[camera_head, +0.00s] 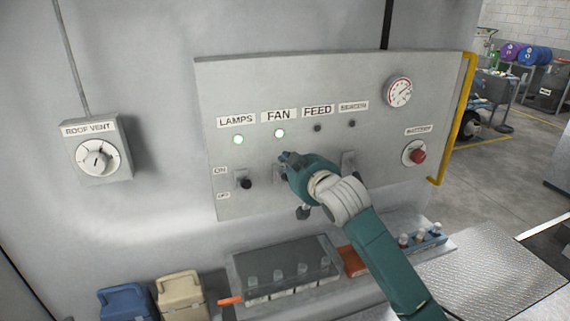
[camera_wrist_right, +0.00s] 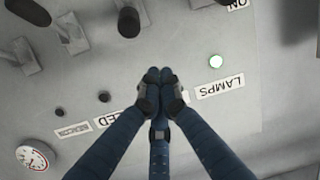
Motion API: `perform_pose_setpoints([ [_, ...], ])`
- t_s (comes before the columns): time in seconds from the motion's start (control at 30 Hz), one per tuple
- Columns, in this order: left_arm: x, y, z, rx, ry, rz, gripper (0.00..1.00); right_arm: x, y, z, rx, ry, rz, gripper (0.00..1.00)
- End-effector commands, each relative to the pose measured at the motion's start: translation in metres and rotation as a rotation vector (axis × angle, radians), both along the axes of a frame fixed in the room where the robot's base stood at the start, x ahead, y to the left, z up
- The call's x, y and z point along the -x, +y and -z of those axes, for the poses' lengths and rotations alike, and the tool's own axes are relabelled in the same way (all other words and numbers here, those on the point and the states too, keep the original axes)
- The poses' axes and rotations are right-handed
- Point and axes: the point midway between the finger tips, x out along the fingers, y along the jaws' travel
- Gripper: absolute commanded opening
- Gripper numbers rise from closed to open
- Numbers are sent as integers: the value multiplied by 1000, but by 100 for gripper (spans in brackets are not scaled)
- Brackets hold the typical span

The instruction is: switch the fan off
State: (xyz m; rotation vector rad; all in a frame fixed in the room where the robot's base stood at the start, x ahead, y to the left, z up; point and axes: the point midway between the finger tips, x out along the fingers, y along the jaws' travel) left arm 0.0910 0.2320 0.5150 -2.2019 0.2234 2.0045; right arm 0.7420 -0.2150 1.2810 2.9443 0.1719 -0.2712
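The grey control panel (camera_head: 232,95) hangs on the wall. Its FAN label (camera_head: 278,115) has a lit green lamp (camera_head: 279,133) under it. The fan switch (camera_head: 284,178) below that is mostly hidden by my right gripper (camera_head: 289,160); in the right wrist view, which is upside down, its black knob (camera_wrist_right: 129,21) shows just past the fingertips. My right gripper (camera_wrist_right: 159,76) has its fingertips together, with nothing seen between them. It is in front of the panel, between the fan lamp and switch; contact cannot be told. My left gripper is out of view.
The lamps switch (camera_head: 246,183) stands to the left, with its own green lamp (camera_head: 238,140) lit. A gauge (camera_head: 399,92) and red battery knob (camera_head: 418,156) are at right. A roof vent dial (camera_head: 97,159) is far left. A shelf with bottles (camera_head: 280,272) lies below.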

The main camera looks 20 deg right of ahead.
Motion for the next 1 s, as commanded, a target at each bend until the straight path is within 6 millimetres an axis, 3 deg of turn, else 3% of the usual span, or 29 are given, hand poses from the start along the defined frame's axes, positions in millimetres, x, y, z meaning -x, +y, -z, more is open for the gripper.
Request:
perform_pose_setpoints([
  [0.03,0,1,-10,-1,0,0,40,-11,1,-3,0,3,2,0],
  [0.27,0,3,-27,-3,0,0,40,-54,6,7,1,3,-1,0],
  [0.33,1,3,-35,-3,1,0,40,-43,2,22,3,7,1,0],
  [0.53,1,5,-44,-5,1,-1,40,-33,-3,39,1,2,1,0],
  [1.0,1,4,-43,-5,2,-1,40,-31,-3,45,1,-3,0,0],
])
